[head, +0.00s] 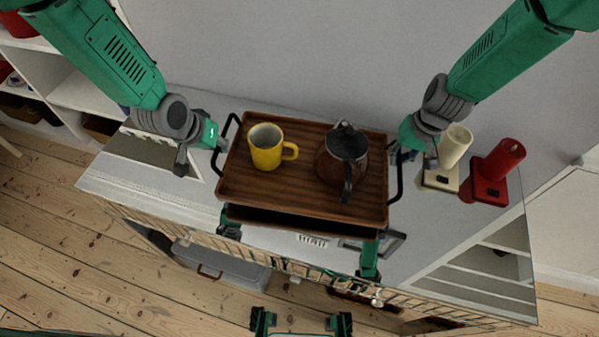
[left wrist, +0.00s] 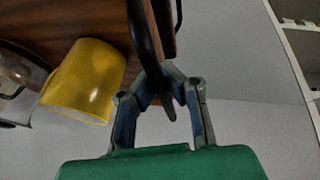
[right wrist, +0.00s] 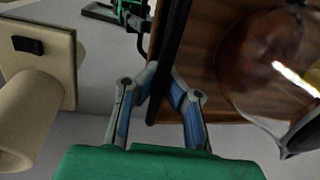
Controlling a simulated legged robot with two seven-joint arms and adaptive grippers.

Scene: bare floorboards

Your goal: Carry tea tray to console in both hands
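The wooden tea tray (head: 300,195) has a black handle at each end and looks level over the pale console top (head: 120,185). I cannot tell whether it touches the top. A yellow mug (head: 266,150) stands upright on its left half and a glass teapot (head: 341,160) with a dark lid on its right half. My left gripper (head: 219,146) is shut on the left handle, seen close in the left wrist view (left wrist: 155,90). My right gripper (head: 399,155) is shut on the right handle, seen close in the right wrist view (right wrist: 158,95). The fingertips are partly hidden by the handles.
A cream lamp-like object (head: 453,150) and a red one (head: 497,165) stand right of the tray, the cream one close to my right gripper. A wall (head: 310,60) rises behind. White shelves (head: 60,85) are at left. The console's left end looks mostly clear.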

